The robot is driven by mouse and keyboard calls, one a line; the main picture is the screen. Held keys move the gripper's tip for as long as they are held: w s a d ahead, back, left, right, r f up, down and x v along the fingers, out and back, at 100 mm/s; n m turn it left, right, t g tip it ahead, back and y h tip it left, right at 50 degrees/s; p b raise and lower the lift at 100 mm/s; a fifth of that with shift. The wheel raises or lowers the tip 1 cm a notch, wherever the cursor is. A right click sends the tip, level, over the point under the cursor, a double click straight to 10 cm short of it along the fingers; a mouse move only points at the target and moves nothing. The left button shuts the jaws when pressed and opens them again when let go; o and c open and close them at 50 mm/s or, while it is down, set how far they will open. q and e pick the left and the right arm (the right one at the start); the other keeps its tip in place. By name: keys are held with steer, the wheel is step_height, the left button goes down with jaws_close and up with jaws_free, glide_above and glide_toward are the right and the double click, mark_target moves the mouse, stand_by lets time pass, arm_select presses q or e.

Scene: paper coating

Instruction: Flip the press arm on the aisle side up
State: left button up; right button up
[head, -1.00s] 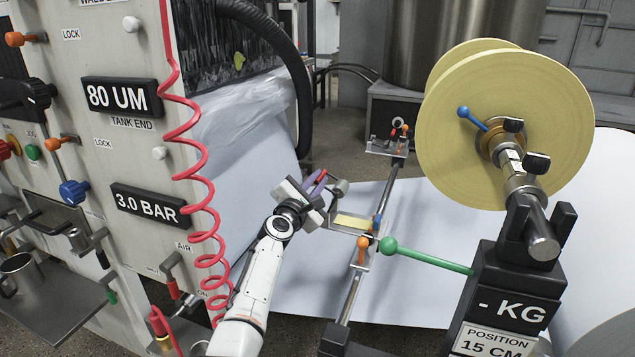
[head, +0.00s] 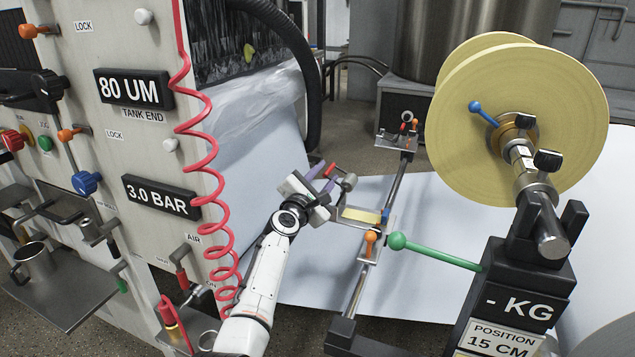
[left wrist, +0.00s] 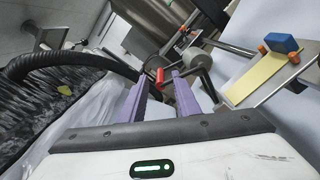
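The nearer clamp unit on the metal rail has a yellow pad (head: 361,215), a blue knob and an orange knob (head: 370,237). Beside it is an arm with a grey roller end (head: 348,181) and a small red handle (head: 331,170). I take this as the press arm; its pivot is not clear. My left gripper (head: 322,177) is at this arm, its purple fingers pointing toward it. In the left wrist view, the fingers are apart, with the red handle (left wrist: 160,76) around their tips and the roller (left wrist: 197,60) just right. Contact cannot be told. My right gripper is out of view.
A green-knobbed lever (head: 397,241) sticks out from the black roll stand (head: 505,300). A yellow-flanged roll (head: 530,115) stands at right. A control panel (head: 120,150) with a coiled red hose (head: 205,150) is close on the left. A similar rail unit (head: 400,140) stands farther back.

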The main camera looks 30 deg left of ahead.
arm_select(q)
steer(key=s+d+p, duration=0.1)
steer(key=s+p, duration=0.2)
steer(key=s, duration=0.6)
steer(key=shift+s, duration=0.25)
